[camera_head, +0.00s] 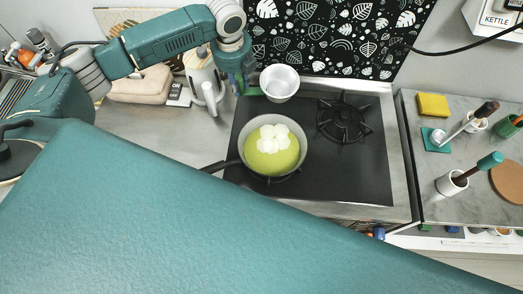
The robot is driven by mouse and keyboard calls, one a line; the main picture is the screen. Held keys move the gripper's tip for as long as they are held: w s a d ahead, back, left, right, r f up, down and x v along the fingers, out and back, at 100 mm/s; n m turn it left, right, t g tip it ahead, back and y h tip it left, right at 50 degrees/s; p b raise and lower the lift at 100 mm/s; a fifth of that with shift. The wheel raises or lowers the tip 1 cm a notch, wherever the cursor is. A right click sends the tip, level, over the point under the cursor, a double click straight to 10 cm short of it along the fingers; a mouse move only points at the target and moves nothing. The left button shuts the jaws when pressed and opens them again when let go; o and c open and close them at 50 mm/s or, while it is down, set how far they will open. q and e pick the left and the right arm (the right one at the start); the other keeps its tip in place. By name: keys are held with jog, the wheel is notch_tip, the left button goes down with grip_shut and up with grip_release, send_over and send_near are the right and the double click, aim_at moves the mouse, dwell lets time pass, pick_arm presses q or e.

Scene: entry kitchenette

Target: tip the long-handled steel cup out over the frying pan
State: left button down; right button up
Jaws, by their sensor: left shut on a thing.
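The frying pan (245,138) sits on the left part of the black cooktop, its dark handle pointing to the lower left. It holds a yellow-green layer with a cluster of white pieces on it. The steel cup (280,83) looks pale grey, is held behind the pan, and its open mouth shows from above. It seems roughly upright; I cannot tell what is in it. My left gripper (247,88) is shut on the cup's green handle, at the cup's left. My right gripper is not in view.
A white kettle (205,80) stands left of my left gripper. An empty burner (342,119) is right of the pan. The right counter holds a yellow sponge (433,105), utensil cups and a round cork mat (508,181). A leaf-patterned panel (335,35) stands behind the cooktop.

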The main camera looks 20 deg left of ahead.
aim_at(240, 76)
pick_arm(q)
jog(key=shift+r, duration=3.05)
jog(key=shift+s+d+f+n+b, duration=0.2)
jog(key=shift+s+d+n+b, duration=0.05)
jog(key=shift+d+n+b, duration=0.25)
jog(key=shift+s+d+f+n+g+b, duration=0.7)
jog(key=shift+s+d+n+b, duration=0.75)
jog(key=shift+s+n+b, duration=2.2)
jog(key=shift+s+d+f+n+g+b, duration=0.45)
jog(key=shift+s+d+f+n+b, duration=1.4)
jog(key=shift+n, duration=3.55)
jog(key=shift+s+d+f+n+g+b, duration=0.1)
jog(key=shift+s+d+n+g+b, duration=0.75)
jog(key=shift+s+n, duration=3.3)
jog(key=shift+w+d+n+t+b, duration=0.15)
jog(key=shift+w+n+t+b, duration=0.15)
jog(key=shift+w+n+b, duration=0.15)
